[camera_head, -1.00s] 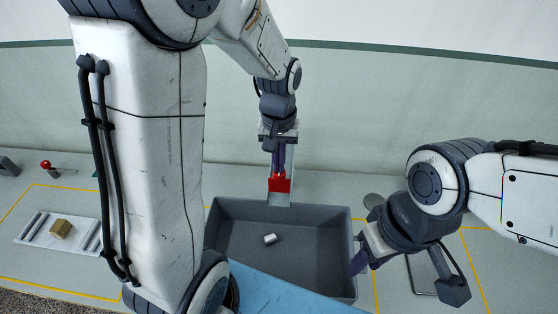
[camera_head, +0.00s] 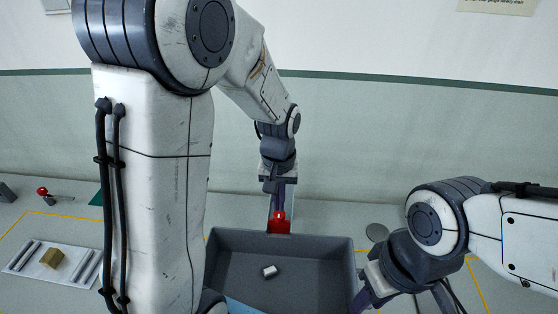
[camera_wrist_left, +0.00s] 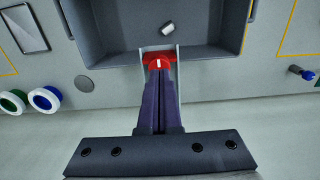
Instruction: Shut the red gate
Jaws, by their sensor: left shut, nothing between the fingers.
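The red gate (camera_head: 279,227) is a small red block with a rounded red knob on top. It sits across the tray end of a narrow pale metal channel, against the far wall of the grey bin. In the left wrist view the red gate (camera_wrist_left: 159,61) lies just beyond my fingertips, between the channel's side rails. My left gripper (camera_head: 277,207) is shut and empty, its dark purple fingers directly behind the gate; whether they touch it I cannot tell. My right gripper (camera_head: 362,300) is by the bin's right side, its fingertips cut off by the frame edge.
The grey bin (camera_head: 335,243) holds a small pale cylinder (camera_head: 270,271). At left are a tray with a tan block (camera_head: 52,257) and a red-knobbed lever (camera_head: 43,191). Green and blue ringed buttons (camera_wrist_left: 44,98) show in the wrist view. My left arm hides much of the left side.

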